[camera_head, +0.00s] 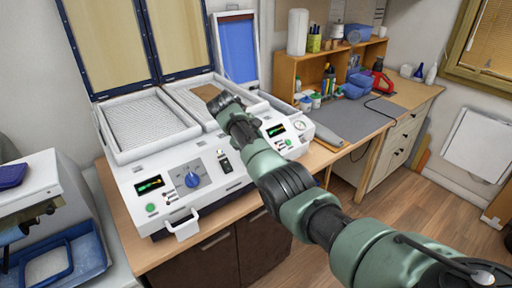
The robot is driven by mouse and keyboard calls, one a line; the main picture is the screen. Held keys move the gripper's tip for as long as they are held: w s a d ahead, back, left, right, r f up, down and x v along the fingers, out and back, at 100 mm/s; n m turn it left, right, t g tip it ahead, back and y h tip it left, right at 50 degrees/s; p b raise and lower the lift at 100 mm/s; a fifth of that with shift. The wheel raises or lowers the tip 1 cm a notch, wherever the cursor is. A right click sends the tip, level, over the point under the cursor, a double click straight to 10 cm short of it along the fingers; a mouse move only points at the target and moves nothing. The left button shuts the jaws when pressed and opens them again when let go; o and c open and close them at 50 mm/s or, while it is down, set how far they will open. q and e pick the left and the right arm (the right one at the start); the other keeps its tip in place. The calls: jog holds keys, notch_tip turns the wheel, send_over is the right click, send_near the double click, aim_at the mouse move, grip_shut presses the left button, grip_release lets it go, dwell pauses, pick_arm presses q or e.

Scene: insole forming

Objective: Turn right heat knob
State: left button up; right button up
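The white forming machine (140,178) stands on a wooden cabinet in the head view. Its front panel has a blue heat knob (192,180) on the left half, with a lit display and a green button beside it. On the right half I see a second display (275,130), a green button (288,142) and a gauge. No right heat knob shows; my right arm covers part of that panel. My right gripper end (220,103) is over the machine's right side, seen from behind, and its fingers cannot be made out. My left gripper is out of view.
The machine's lids (108,45) stand open at the back. A white-handled front pull (182,225) juts out below the panel. A workbench (410,95) with a grey mat and supplies is to the right. A blue tray (90,250) is at the lower left.

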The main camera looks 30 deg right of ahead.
jog(key=shift+w+a+r+b, duration=0.1)
jog(key=shift+a+r+b, duration=0.2)
jog(key=shift+r, duration=0.15)
jog(key=b+v, duration=0.2)
jog(key=v, duration=0.4)
jog(key=shift+a+r, duration=0.15)
jog(key=shift+r, duration=0.2)
